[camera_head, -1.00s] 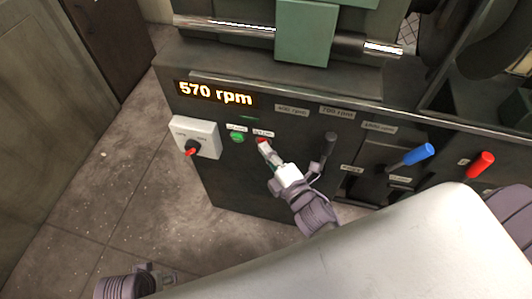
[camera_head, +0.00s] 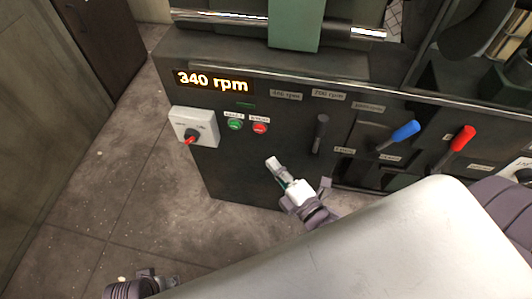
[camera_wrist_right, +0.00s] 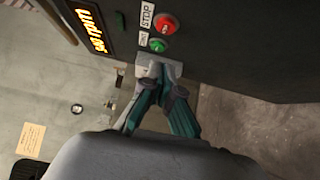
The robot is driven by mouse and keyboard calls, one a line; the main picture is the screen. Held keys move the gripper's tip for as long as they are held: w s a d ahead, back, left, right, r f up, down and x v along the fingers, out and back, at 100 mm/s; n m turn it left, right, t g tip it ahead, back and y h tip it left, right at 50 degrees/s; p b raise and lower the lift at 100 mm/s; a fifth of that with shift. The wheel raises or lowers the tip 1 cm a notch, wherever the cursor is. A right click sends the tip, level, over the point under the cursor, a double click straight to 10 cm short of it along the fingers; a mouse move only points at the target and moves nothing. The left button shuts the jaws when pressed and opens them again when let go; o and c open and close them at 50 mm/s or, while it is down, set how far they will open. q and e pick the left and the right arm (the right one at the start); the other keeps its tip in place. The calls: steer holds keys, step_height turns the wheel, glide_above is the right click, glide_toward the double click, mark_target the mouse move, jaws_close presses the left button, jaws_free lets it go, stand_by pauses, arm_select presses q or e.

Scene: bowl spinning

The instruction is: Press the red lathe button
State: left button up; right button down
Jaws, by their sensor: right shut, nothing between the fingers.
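The red button (camera_head: 260,128) sits on the dark lathe front (camera_head: 240,165), under a small label. It also shows in the right wrist view (camera_wrist_right: 166,24), where its label reads STOP. A green button (camera_head: 235,124) is just left of it. The display (camera_head: 213,81) above reads 340 rpm. My right gripper (camera_head: 273,163) is shut and empty, below and a little right of the red button and apart from it. In the right wrist view its closed fingertips (camera_wrist_right: 158,68) are near the buttons. My left gripper (camera_head: 150,278) is only partly seen at the bottom left.
A white switch box (camera_head: 194,126) with a red-tipped knob is left of the buttons. A black lever (camera_head: 321,133), a blue-handled lever (camera_head: 403,132) and a red-handled lever (camera_head: 461,139) are to the right. Open floor (camera_head: 130,190) lies left of the lathe.

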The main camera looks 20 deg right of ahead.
arm_select(q)
steer(key=shift+s+a+f, duration=0.15)
steer(key=shift+s+f, duration=0.05)
steer(key=shift+f, duration=0.15)
arm_select(e)
steer(key=shift+v, duration=1.7)
arm_select(q)
steer(key=shift+r, duration=0.15)
